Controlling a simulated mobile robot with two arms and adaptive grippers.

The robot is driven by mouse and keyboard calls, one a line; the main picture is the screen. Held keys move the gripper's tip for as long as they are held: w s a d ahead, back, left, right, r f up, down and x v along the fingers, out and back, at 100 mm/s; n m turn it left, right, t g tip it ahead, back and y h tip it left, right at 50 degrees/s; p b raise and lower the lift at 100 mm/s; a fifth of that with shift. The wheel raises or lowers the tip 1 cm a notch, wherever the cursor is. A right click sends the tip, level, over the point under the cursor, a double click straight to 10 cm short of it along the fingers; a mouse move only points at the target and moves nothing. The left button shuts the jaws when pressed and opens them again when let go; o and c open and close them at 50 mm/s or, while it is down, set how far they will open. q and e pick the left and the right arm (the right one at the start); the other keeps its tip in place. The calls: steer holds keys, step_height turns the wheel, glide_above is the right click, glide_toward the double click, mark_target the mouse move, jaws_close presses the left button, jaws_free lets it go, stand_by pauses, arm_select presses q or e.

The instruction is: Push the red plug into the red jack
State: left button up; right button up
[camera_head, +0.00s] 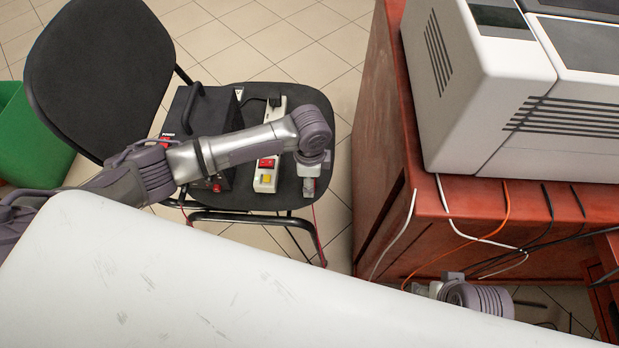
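My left arm reaches in from the left over the black chair, and its gripper (310,187) points down at the seat's right edge. I cannot tell whether its fingers are open or shut. A thin red cable (318,235) hangs below it; I cannot see a red plug at its end. A black box (184,110) marked POWER stands on the seat, partly behind my arm. A small red part (217,186) shows low on its front; I cannot tell if it is the red jack. My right gripper (436,286) is at lower right, mostly hidden, its fingers unclear.
A white power strip (266,178) with a red switch and a yellow part lies on the seat between box and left gripper. A red-brown cabinet (380,130) with a white machine (480,90) and loose cables stands right. A green bin (30,140) stands left.

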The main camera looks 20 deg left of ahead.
arm_select(q)
steer(key=o, duration=1)
step_height(320, 180, up, 12)
stand_by(0.3)
